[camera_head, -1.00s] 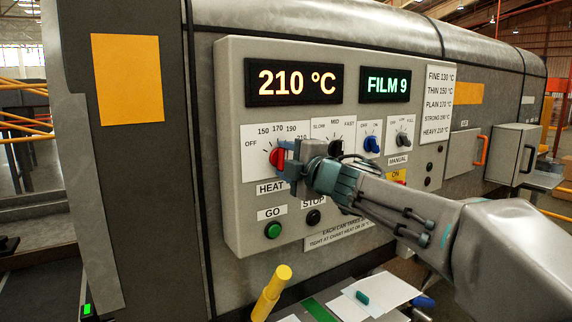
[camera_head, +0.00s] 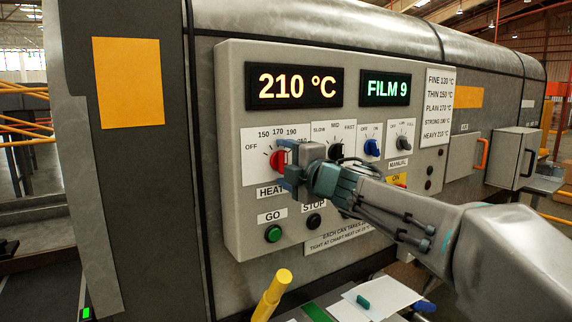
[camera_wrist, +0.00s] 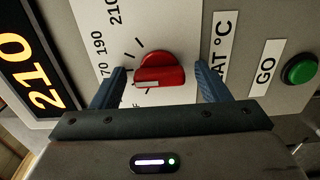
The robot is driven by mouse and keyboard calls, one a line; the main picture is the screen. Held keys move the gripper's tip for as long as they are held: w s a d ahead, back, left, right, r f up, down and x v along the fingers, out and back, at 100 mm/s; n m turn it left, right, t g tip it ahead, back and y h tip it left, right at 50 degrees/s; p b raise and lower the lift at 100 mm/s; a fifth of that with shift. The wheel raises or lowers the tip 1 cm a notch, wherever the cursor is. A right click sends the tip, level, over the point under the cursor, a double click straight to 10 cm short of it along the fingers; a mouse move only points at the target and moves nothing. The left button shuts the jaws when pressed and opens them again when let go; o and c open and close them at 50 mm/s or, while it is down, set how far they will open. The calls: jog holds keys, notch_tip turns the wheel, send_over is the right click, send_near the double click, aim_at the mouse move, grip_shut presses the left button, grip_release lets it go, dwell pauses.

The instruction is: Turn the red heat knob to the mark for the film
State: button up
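The red heat knob (camera_head: 278,160) sits on the grey panel, inside a white dial scale. In the wrist view the knob (camera_wrist: 160,70) shows a white pointer line towards the left; its exact scale mark is hard to tell. My gripper (camera_wrist: 163,86) is open, with one blue finger on each side of the knob and visible gaps between. In the head view my gripper (camera_head: 287,165) is at the knob and hides the dial's right part. The heat display (camera_head: 294,86) reads 210 °C. The film display (camera_head: 388,86) reads FILM 9.
Right of the heat knob are a black speed knob (camera_head: 335,151) and a blue knob (camera_head: 372,147). The green GO button (camera_head: 273,233) and dark STOP button (camera_head: 313,221) lie below.

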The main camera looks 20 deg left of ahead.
jog(key=shift+d, duration=0.1)
jog(key=v, duration=1.3)
jog(key=shift+s+d, duration=0.2)
jog(key=shift+s, duration=0.05)
jog(key=w+d+f+m+t+h, duration=0.1)
jog(key=d+f+m+h, duration=0.5)
jog(key=d+m, duration=0.35)
jog(key=w+d+f+m+t+h, duration=0.1)
jog(key=d+f+m+h, duration=0.6)
jog(key=d, duration=0.3)
jog(key=s+d+f+m+g+h+p, duration=0.1)
jog(key=s+d+f+m+g, duration=0.25)
jog(key=s+f, duration=0.2)
jog(key=s+d+f+m+g+h, duration=0.1)
jog(key=s+d+f+m+g, duration=0.1)
jog(key=s+f+m, duration=0.3)
jog(key=s+f+m+g+y, duration=0.1)
jog(key=s+f+m+g, duration=0.2)
jog(key=s, duration=0.7)
notch_tip(320, 180, down, 4)
jog(key=shift+a+f+g, duration=0.2)
jog(key=shift+a+g, duration=0.3)
jog(key=shift+g, duration=0.65)
